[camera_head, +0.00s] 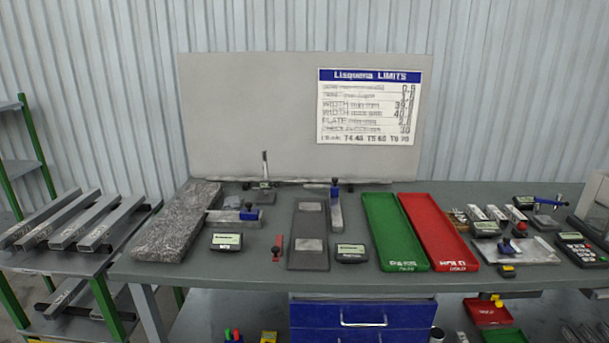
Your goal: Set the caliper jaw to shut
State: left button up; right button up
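Two measuring tools with blue sliding parts lie on the grey table, and I cannot tell for sure which is the caliper. One (233,216) lies flat just right of the granite slab, with its blue slider (249,213) near its right end. The other (337,214) lies lengthwise right of the dark grey plate, with its blue part (334,193) near its far end. The jaw gaps are too small to read. A small readout box (226,242) sits in front of the first and another (351,253) in front of the second. Neither of my grippers shows.
The granite slab (174,225) and dark plate (307,253) flank the tools. A green tray (392,233) and red tray (438,233) stand right of centre. A small stand (264,186) rises behind. Small gauges and parts crowd the right. Metal bars (65,218) lie on the left rack.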

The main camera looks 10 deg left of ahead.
aim_at(508, 246)
jog(key=i+l+u, duration=0.1)
jog(key=l+u, duration=0.75)
jog(key=z, duration=1.5)
jog(key=i+l, duration=0.65)
